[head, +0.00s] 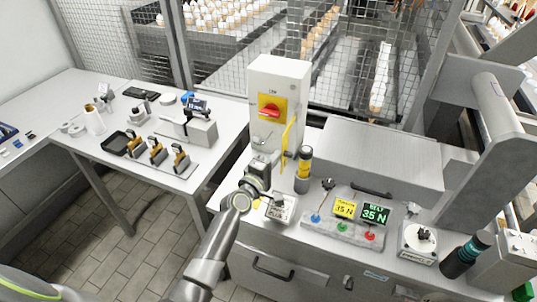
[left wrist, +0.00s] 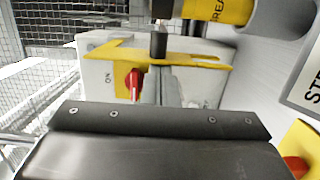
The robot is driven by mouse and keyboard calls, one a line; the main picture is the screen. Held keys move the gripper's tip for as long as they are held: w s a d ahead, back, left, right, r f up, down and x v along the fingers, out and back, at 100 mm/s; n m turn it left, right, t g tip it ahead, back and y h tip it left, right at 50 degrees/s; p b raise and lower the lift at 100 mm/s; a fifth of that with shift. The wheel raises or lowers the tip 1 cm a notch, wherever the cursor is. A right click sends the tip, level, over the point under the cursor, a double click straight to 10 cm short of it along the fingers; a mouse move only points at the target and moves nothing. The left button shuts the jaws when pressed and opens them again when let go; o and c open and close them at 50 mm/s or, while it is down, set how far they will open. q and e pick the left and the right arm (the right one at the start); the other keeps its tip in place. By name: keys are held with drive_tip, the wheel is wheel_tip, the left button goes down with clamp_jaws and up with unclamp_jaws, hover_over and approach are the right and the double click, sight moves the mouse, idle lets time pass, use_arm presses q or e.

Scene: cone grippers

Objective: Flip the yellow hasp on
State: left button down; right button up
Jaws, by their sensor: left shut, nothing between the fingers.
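The yellow hasp (head: 288,137) shows in the head view as a thin upright strip at the lower right front of the white cabinet (head: 293,75). In the left wrist view a yellow bar (left wrist: 185,58) crosses a pale box, with a small red lever (left wrist: 134,82) and an "ON" mark beside it. My left gripper (head: 262,168) is shut and empty, just below and left of the hasp. Its dark body fills the bottom of the wrist view. Whether it touches the hasp I cannot tell. My right gripper is not in view.
A red rotary switch (head: 269,110) on a yellow plate is on the cabinet front. A yellow-and-black can (head: 303,167) stands close right of my gripper. A control strip with coloured knobs (head: 343,228) lies to the right. Wire mesh (head: 345,60) stands behind.

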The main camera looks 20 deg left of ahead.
use_arm(q)
drive_tip(key=shift+s+d+f, duration=0.1)
drive_tip(key=shift+d, duration=0.65)
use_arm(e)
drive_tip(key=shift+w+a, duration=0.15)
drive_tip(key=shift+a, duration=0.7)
use_arm(q)
drive_tip(key=shift+d, duration=0.1)
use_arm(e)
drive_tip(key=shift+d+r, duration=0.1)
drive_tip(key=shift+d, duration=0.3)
